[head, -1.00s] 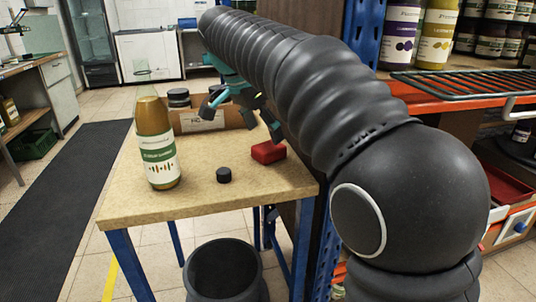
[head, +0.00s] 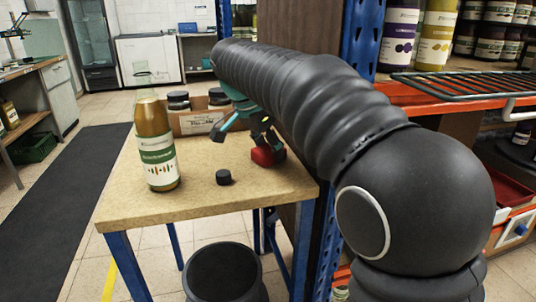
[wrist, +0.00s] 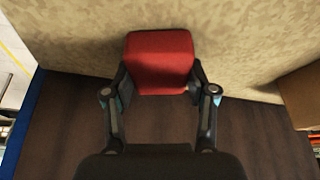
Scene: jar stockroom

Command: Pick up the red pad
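The red pad (head: 268,157) lies on the wooden table near its right edge. In the wrist view the pad (wrist: 160,62) shows between my two fingers, one at each side of it. My gripper (head: 245,133) is open, with its fingers spread. In the head view it is over the back right of the table, with one dark fingertip just above or against the pad, partly covering it. I cannot tell whether the fingers touch the pad.
A bottle with orange-brown contents (head: 157,155) stands on the left of the table (head: 200,201). A small black cap (head: 223,177) lies in the middle. A cardboard box (head: 190,123) with dark-lidded jars is at the back. A blue-and-orange shelf stands at the right.

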